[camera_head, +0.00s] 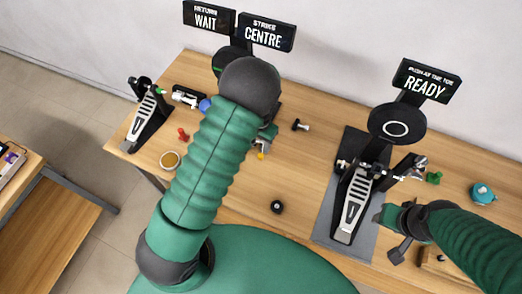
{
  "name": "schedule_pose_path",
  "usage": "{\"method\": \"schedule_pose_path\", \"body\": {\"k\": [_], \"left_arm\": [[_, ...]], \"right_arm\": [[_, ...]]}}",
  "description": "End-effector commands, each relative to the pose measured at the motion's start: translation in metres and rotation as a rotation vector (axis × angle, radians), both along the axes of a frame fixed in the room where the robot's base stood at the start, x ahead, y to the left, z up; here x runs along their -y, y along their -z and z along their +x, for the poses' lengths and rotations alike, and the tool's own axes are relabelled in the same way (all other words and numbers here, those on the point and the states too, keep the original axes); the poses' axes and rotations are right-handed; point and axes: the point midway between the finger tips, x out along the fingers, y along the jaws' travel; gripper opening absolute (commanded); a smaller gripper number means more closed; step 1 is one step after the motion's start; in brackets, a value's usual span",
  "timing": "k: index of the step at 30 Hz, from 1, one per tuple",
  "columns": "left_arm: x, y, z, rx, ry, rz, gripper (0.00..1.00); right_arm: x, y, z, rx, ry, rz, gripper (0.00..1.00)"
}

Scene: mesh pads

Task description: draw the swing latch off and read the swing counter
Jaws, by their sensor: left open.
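Two small signs at the back left read "RETURN WAIT" (208,17) and "STRIKE CENTRE" (266,33). A third sign reads "READY" (426,81) above a round black pad (397,123) with a white ring. A pedal (352,203) stands below that pad on a dark mat (326,226). I cannot pick out a swing latch or a swing counter. My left gripper (264,141) is open beyond my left arm, which hides much of it and part of a second pad (229,62). My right gripper (391,217) is right of the pedal; its finger state is unclear.
Another pedal (147,112) stands at the table's left end. A yellow-filled cup (170,160), a red piece (183,134), a black knob (277,207) and a teal round item (482,193) lie on the wooden table (300,172). A lower bench (50,229) is at left.

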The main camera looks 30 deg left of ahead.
Motion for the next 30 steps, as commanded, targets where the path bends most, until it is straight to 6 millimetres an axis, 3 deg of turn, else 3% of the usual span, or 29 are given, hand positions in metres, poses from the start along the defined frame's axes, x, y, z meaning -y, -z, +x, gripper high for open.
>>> {"method": "schedule_pose_path", "body": {"k": [3, 9, 20, 30], "left_arm": [[0.000, 0.028, -0.002, -0.005, -0.001, 0.000, 0.43], [0.001, 0.062, -0.002, 0.000, 0.000, 0.000, 0.43], [0.001, 0.072, -0.001, 0.002, 0.000, 0.000, 0.42], [0.001, 0.071, -0.001, 0.003, 0.000, 0.000, 0.00]], "right_arm": [[0.000, -0.010, 0.000, 0.000, 0.000, 0.000, 0.43], [0.000, -0.017, 0.000, 0.001, 0.000, 0.000, 0.43], [0.000, -0.017, 0.000, 0.000, 0.001, 0.000, 0.43], [0.000, -0.017, 0.000, 0.000, 0.000, 0.000, 0.43]]}}
